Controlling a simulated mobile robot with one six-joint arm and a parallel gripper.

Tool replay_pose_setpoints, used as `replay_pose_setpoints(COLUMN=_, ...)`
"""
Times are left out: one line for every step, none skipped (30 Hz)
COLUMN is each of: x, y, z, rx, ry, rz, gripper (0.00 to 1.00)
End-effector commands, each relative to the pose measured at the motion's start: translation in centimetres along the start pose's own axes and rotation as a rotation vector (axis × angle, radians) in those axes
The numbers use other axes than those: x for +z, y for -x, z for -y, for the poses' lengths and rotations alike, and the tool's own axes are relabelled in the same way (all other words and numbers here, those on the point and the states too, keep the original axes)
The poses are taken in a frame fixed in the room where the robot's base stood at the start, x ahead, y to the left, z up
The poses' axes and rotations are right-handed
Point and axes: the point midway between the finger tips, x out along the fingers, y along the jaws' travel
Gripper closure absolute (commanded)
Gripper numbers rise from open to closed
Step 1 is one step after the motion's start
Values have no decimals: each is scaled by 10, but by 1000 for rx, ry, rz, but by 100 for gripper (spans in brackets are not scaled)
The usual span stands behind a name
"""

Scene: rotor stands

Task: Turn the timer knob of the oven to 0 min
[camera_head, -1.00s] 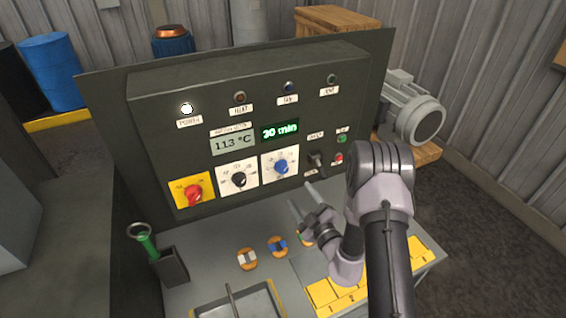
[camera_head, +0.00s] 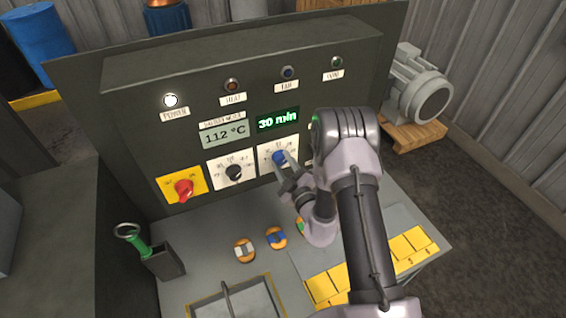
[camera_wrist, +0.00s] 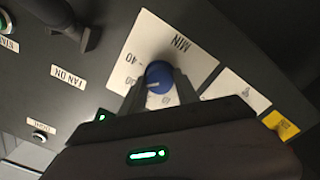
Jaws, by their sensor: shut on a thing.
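The timer knob (camera_head: 280,157) is blue on a white dial plate (camera_head: 266,164) on the oven's dark panel. It also shows in the wrist view as a blue knob (camera_wrist: 159,76) on a plate marked MIN (camera_wrist: 181,44). My gripper (camera_head: 285,171) is at the knob, its two fingers (camera_wrist: 160,90) on either side of it, shut on it. The fingers hide part of the dial scale. The green display (camera_head: 278,120) above reads 30 min.
A black knob (camera_head: 234,172) and a red switch on a yellow plate (camera_head: 184,189) sit left of the timer. Several plugs lie on the bench below, with a green-handled tool (camera_head: 137,245) in a holder at left.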

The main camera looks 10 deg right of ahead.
Motion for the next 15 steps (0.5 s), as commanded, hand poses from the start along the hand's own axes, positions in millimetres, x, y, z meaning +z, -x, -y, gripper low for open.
replay_pose_setpoints(x=0, y=0, z=0, rx=-1, ry=0, rz=0, gripper=78)
replay_pose_setpoints(x=0, y=0, z=0, rx=-1, ry=0, rz=0, gripper=84)
replay_pose_setpoints(x=0, y=0, z=0, rx=-1, ry=0, rz=0, gripper=92)
replay_pose_setpoints(x=0, y=0, z=0, rx=-1, ry=0, rz=0, gripper=98)
replay_pose_setpoints(x=0, y=0, z=0, rx=-1, ry=0, rz=0, gripper=100)
replay_pose_setpoints(x=0, y=0, z=0, rx=-1, ry=1, rz=0, gripper=100)
replay_pose_setpoints(x=0, y=0, z=0, rx=-1, ry=1, rz=0, gripper=100)
replay_pose_setpoints(x=0, y=0, z=0, rx=-1, ry=3, rz=0, gripper=100)
replay_pose_setpoints(x=0, y=0, z=0, rx=-1, ry=6, rz=0, gripper=100)
replay_pose_setpoints(x=0, y=0, z=0, rx=-1, ry=10, rz=-1, gripper=100)
replay_pose_setpoints(x=0, y=0, z=0, rx=-1, ry=16, rz=-1, gripper=100)
replay_pose_setpoints(x=0, y=0, z=0, rx=-1, ry=27, rz=-1, gripper=100)
replay_pose_setpoints(x=0, y=0, z=1, rx=-1, ry=35, rz=-1, gripper=100)
replay_pose_setpoints(x=0, y=0, z=1, rx=-1, ry=46, rz=-1, gripper=100)
replay_pose_setpoints(x=0, y=0, z=1, rx=-1, ry=65, rz=-1, gripper=100)
